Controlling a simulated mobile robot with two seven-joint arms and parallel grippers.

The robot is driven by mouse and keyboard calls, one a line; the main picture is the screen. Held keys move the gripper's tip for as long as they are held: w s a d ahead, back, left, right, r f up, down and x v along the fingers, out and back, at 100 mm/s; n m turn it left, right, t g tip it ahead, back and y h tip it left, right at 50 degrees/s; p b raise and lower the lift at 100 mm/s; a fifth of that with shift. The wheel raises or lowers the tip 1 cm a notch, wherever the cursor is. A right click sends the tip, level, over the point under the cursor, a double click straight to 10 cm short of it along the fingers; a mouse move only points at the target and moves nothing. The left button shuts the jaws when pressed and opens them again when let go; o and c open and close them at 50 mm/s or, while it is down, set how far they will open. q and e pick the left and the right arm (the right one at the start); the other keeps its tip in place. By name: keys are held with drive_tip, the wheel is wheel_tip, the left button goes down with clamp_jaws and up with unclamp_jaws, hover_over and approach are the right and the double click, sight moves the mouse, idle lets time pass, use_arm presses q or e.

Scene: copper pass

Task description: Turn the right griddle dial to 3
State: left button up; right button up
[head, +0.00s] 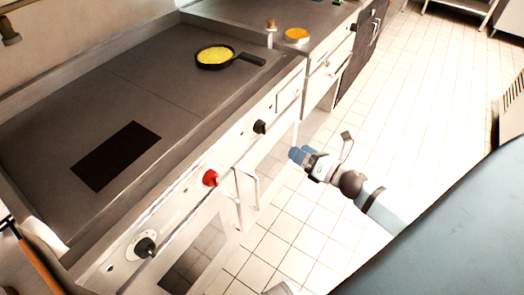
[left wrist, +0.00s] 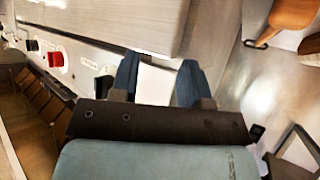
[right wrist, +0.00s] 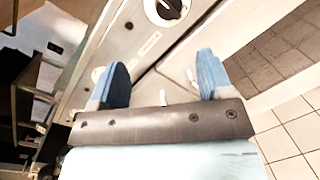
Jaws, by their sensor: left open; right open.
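The griddle's front panel carries a black right dial (head: 260,127), a red knob (head: 210,177) and a black left dial (head: 146,247). My right gripper (head: 299,155) is open and empty, in front of the panel to the right of the right dial and apart from it. The right wrist view shows a black dial (right wrist: 167,9) on a white round plate, beyond the open blue fingers (right wrist: 163,75); its setting is too small to read. My left gripper (left wrist: 158,82) is open and empty, with the red knob (left wrist: 55,60) to its left in the left wrist view.
An orange-topped container (head: 297,35) stands on the counter. The tiled floor (head: 400,110) at right is open.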

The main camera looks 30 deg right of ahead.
sight(265, 134)
drive_tip(key=w+a+n, duration=0.1)
drive_tip(key=w+n, duration=0.2)
drive_tip(key=w, duration=0.1)
drive_tip(key=w+n+y+b, duration=0.1)
drive_tip(key=w+n, duration=0.2)
drive_tip(key=w, duration=0.2)
drive_tip(key=w+a+f+n, duration=0.1)
drive_tip(key=w+n, duration=0.1)
drive_tip(key=w, duration=0.3)
drive_tip(key=shift+w+a+n+g+y+b, duration=0.25)
drive_tip(key=shift+a+n+g+y+b, duration=0.05)
drive_tip(key=shift+a+n+y, duration=0.1)
use_arm(q)
drive_tip(key=f, duration=0.3)
drive_tip(key=shift+a, duration=0.25)
use_arm(e)
drive_tip(key=c, duration=0.9)
